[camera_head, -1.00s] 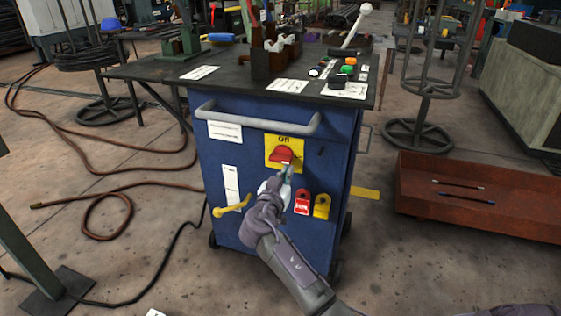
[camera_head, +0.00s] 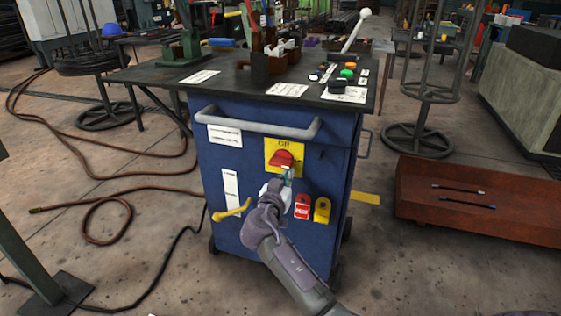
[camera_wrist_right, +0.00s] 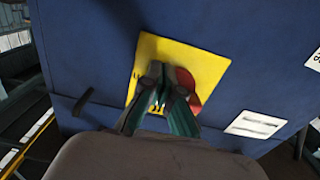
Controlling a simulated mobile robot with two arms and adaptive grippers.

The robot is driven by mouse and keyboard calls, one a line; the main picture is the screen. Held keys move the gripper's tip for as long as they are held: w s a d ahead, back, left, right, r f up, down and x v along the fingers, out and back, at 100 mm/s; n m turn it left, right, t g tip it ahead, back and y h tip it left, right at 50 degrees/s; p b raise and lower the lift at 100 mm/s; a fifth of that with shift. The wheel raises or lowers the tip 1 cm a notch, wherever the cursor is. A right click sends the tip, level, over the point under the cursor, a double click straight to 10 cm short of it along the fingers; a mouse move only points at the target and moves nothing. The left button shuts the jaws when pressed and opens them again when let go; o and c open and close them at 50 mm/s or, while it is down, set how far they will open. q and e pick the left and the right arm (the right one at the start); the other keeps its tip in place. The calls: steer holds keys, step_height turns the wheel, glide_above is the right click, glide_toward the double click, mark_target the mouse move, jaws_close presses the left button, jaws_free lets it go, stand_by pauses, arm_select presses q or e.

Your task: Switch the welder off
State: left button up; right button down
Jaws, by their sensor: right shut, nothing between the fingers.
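The blue welder cabinet (camera_head: 270,220) stands in the middle of the head view. On its front is a yellow plate (camera_head: 271,147) with a red switch knob (camera_head: 283,159). The small word above the knob appears to read "Off". My right gripper (camera_head: 287,172) is shut and empty, just below and in front of the knob. In the right wrist view, its fingers (camera_wrist_right: 163,88) are over the yellow plate (camera_wrist_right: 205,62), beside the red knob (camera_wrist_right: 187,82), which they partly hide. I cannot tell whether they touch it. My left gripper is not in view.
A grey handle bar (camera_head: 258,125) crosses the cabinet above the plate. A yellow hook (camera_head: 232,210), a red padlock (camera_head: 302,206) and a yellow padlock (camera_head: 322,209) are lower down. A dark table top (camera_head: 225,85) overhangs. A rust-red tray (camera_head: 480,205) stands right.

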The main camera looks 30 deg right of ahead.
stand_by(0.5)
steer(key=shift+s+d+r, duration=0.1)
steer(key=shift+s+r, duration=0.05)
steer(key=shift+r, duration=0.1)
steer(key=shift+s+d+r, duration=0.1)
steer(key=shift+d+r, duration=0.05)
steer(key=shift+r, duration=0.25)
steer(key=shift+s+d+r, duration=0.1)
steer(key=shift+s+r, duration=0.05)
steer(key=shift+r, duration=0.2)
stand_by(0.5)
steer(key=shift+r, duration=0.1)
